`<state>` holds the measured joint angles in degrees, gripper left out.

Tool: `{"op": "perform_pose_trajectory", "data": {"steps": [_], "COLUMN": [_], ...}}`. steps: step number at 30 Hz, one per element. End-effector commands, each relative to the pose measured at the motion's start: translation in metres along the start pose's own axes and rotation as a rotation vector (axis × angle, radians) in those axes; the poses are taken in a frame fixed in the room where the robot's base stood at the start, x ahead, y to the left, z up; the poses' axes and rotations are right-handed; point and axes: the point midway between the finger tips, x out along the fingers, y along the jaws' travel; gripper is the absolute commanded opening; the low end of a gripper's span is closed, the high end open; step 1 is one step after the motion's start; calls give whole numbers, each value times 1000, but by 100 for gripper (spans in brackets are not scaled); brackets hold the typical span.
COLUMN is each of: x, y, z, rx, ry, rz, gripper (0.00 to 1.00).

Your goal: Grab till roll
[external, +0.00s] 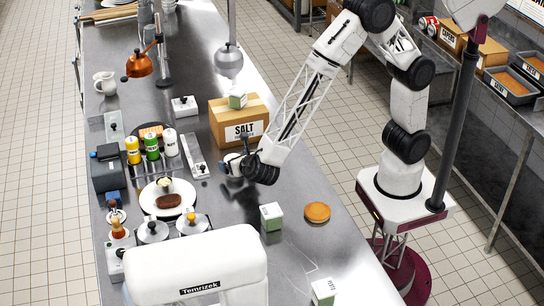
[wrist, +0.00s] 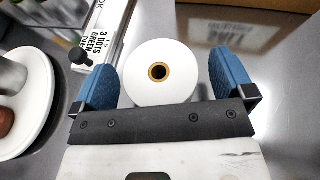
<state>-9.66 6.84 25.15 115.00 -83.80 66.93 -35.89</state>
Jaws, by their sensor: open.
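The till roll (wrist: 160,88) is a white paper roll with a brown core, seen end-on in the wrist view. It lies between the two blue fingers of my gripper (wrist: 166,72). The fingers are apart, with a gap on each side of the roll, wider on the right. In the external view my gripper (external: 232,167) is low over the steel counter, just in front of the salt box. There the arm and gripper largely hide the roll, and I cannot clearly tell it from the white hand.
The cardboard salt box (external: 238,121) stands behind my gripper with a small carton on top. A metal rail (external: 195,155) and a plate (external: 168,197) with a brown patty are to the left. A green-white carton (external: 271,217) and a bun (external: 317,212) are at front right.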

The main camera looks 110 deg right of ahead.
Motion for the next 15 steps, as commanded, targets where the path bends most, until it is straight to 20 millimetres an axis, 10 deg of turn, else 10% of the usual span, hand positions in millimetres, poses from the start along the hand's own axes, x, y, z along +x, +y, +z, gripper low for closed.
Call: {"op": "perform_pose_trajectory", "data": {"steps": [15], "x": [7], "y": [0], "z": [0], "rx": [0], "ry": [0], "rz": [1], "gripper": [100]}}
